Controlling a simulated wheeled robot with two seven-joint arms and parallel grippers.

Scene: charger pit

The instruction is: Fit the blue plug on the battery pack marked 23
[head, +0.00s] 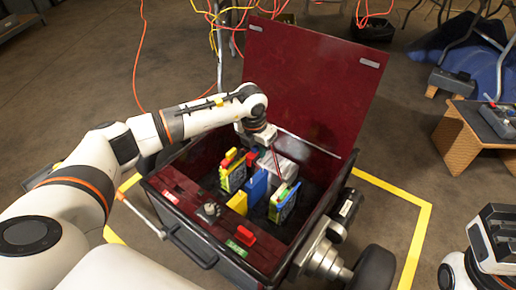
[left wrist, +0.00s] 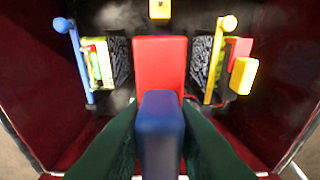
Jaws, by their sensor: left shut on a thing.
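My left gripper (head: 260,146) reaches down into the open dark red case (head: 190,236). In the left wrist view its dark fingers are shut on the blue plug (left wrist: 160,125), which is held in front of a red block (left wrist: 160,60). Two battery packs stand in the case, one at the left (head: 232,176) and one at the right (head: 283,204). They flank the red block in the left wrist view, one with a blue lever, one with a yellow lever. The number 23 is not readable on either. Part of my right arm (head: 490,245) shows at the right edge; its fingers are unclear.
A blue block (head: 257,186) and a yellow block (head: 237,203) stand between the packs. A grey box (head: 289,172) is behind them. The raised lid (head: 310,85) walls off the back. Cables hang above; a wooden stand (head: 465,135) is at the right.

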